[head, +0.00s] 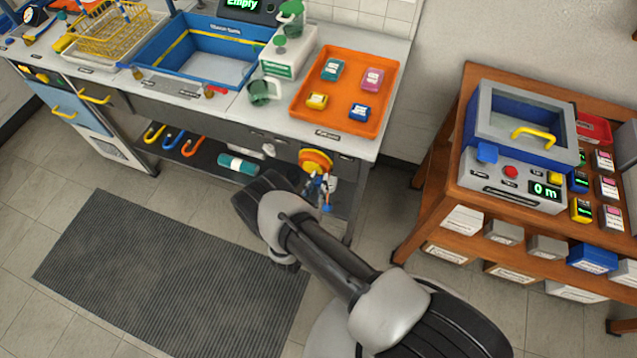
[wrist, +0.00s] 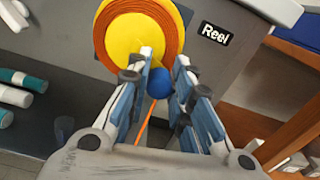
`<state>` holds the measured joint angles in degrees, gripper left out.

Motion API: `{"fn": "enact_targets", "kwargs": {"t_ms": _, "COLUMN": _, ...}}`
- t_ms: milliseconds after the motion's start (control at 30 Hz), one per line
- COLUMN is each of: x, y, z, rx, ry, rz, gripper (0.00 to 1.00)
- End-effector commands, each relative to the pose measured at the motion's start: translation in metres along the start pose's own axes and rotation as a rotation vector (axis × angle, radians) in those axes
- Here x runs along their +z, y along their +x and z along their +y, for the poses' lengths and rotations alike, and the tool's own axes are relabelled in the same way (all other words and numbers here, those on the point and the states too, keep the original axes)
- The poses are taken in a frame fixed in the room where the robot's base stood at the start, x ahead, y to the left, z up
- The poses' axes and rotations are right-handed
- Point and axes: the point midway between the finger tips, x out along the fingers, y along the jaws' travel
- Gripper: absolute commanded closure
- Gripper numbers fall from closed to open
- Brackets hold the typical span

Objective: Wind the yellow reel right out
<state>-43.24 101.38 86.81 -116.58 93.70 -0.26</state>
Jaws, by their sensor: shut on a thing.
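The yellow reel (wrist: 138,38) is a yellow disc with an orange band of line, fixed to the grey bench front beside a "Reel" label (wrist: 216,33). In the head view the reel (head: 316,160) is at the bench's right end. A blue ball (wrist: 160,83) hangs just below the reel, with an orange cord (wrist: 143,128) near it. My gripper (wrist: 162,75) is shut on the blue ball, its fingertips on either side of it and close to the reel's lower face. In the head view my gripper (head: 323,187) is small and partly hidden by my arm.
An orange tray (head: 373,69) with several small boxes lies on the bench above the reel. Hooks (head: 173,140) and a teal cylinder (head: 238,165) are left of it. A wooden table (head: 449,170) stands to the right. A grey mat (head: 140,270) lies on the open floor.

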Motion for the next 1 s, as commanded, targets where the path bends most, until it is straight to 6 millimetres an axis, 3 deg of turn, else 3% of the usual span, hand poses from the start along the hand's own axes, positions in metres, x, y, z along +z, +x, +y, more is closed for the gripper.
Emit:
{"fn": "enact_targets", "kwargs": {"t_ms": 467, "x": 0.001, "y": 0.000, "z": -0.002, "rx": 0.000, "ry": -0.064, "rz": 0.001, "gripper": 1.00}}
{"fn": "enact_targets", "kwargs": {"t_ms": 1000, "x": 0.017, "y": 0.000, "z": -0.005, "rx": 0.000, "ry": -0.508, "rz": 0.002, "gripper": 1.00}}
